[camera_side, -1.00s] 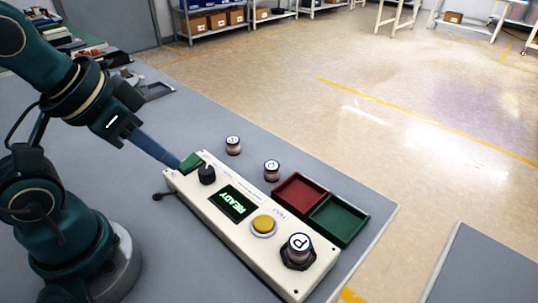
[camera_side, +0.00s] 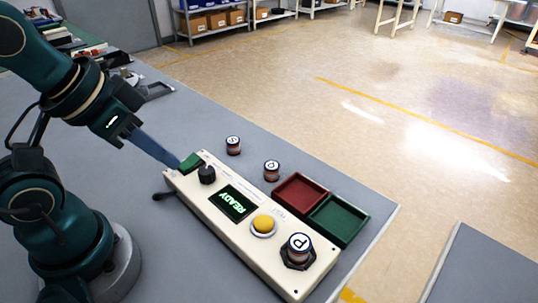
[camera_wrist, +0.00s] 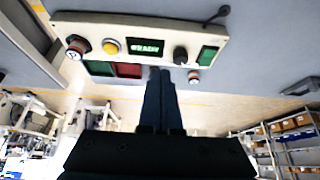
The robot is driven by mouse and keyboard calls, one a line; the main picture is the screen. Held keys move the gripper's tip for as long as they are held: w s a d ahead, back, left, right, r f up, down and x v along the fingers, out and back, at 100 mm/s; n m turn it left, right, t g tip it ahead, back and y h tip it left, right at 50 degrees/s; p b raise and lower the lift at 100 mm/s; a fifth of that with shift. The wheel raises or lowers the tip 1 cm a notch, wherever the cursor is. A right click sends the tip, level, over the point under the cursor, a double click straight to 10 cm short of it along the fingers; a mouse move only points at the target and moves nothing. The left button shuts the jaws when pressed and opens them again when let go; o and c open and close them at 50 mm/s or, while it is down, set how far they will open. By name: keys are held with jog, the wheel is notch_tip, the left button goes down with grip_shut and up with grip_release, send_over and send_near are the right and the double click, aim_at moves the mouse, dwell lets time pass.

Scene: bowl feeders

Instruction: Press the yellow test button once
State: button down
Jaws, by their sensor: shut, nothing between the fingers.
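The yellow test button (camera_side: 264,224) sits in a pale ring on the cream control panel (camera_side: 223,224), right of the lit display (camera_side: 233,202) that reads READY. In the wrist view the yellow button (camera_wrist: 111,47) is upper left of the fingers. My gripper (camera_side: 178,164) is shut and empty. Its fingertips are at the panel's far left end, by the green rocker switch (camera_side: 191,162), well away from the yellow button; I cannot tell whether they touch the switch. In the wrist view my gripper (camera_wrist: 160,70) points up toward the panel.
A black knob (camera_side: 206,175) stands between the switch and display. A labelled cylinder (camera_side: 298,247) sits in a black socket at the panel's right end. Two more cylinders (camera_side: 233,146) (camera_side: 272,171) stand behind the panel. A red tray (camera_side: 300,178) and a green tray (camera_side: 353,220) lie beside them.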

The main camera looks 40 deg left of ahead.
jog(key=m+t, duration=0.2)
jog(key=m, duration=0.6)
send_over(259, 224)
jog(key=shift+y, duration=0.4)
jog(key=shift+f, duration=0.15)
jog(key=shift+f, duration=4.3)
